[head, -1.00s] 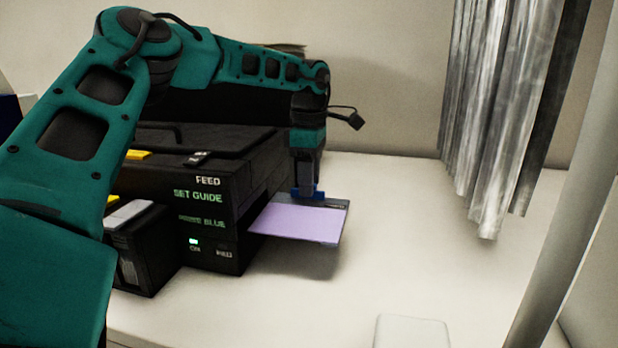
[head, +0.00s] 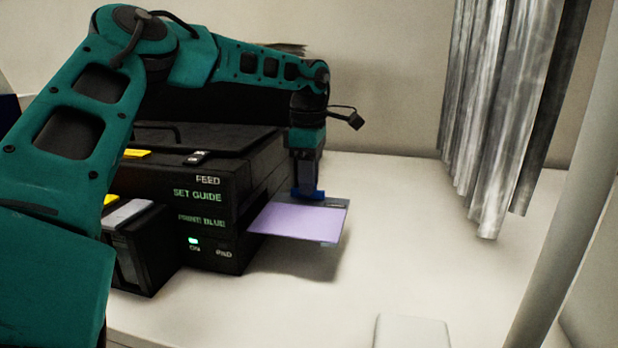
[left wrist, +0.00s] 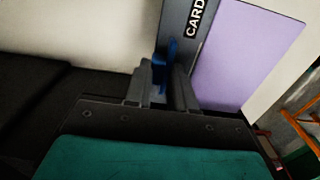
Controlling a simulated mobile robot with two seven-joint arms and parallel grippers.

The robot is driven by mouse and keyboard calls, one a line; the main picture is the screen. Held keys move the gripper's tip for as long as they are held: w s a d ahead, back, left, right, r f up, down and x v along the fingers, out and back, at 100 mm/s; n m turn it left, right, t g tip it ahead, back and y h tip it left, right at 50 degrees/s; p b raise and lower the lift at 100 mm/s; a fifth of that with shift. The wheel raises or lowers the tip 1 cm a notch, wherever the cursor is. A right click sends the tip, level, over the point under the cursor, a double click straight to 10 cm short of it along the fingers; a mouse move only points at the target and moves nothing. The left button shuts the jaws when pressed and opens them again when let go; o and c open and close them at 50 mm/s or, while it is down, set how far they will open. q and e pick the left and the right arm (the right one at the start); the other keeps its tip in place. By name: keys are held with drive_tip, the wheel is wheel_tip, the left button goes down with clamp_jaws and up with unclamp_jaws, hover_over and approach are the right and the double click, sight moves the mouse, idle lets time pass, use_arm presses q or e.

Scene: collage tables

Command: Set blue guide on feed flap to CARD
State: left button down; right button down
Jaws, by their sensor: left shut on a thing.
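The feed flap (head: 340,203) is a grey plate sticking out from the right side of the black printer (head: 215,215). A purple sheet (head: 298,223) lies on it. The blue guide (head: 308,195) is at the flap's back edge. My left gripper (head: 307,187) reaches down from above and is shut on the guide. In the left wrist view the blue guide (left wrist: 165,66) shows between the fingers (left wrist: 163,85). The CARD label (left wrist: 195,18) is on the grey strip farther along, beyond the guide and beside the purple sheet (left wrist: 245,50). My right gripper is not in view.
The printer front reads SET GUIDE and PRINT BLUE, with a green light (head: 193,240). A dark box (head: 140,245) stands at its left. Grey hanging strips (head: 490,130) are at the right. The white table (head: 400,240) is clear right of the flap.

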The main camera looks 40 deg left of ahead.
use_arm(q)
drive_tip(key=shift+s+d, duration=0.15)
drive_tip(key=shift+s, duration=0.15)
drive_tip(key=shift+s+d+b, duration=0.4)
drive_tip(key=shift+s+d, duration=0.05)
drive_tip(key=shift+s, duration=0.35)
drive_tip(key=c, duration=1.1)
unclamp_jaws()
drive_tip(key=shift+r, duration=0.15)
wheel_tip(320, 180, up, 13)
drive_tip(key=shift+f+p, duration=0.15)
drive_tip(key=shift+p, duration=0.65)
drive_tip(key=shift+s, duration=0.1)
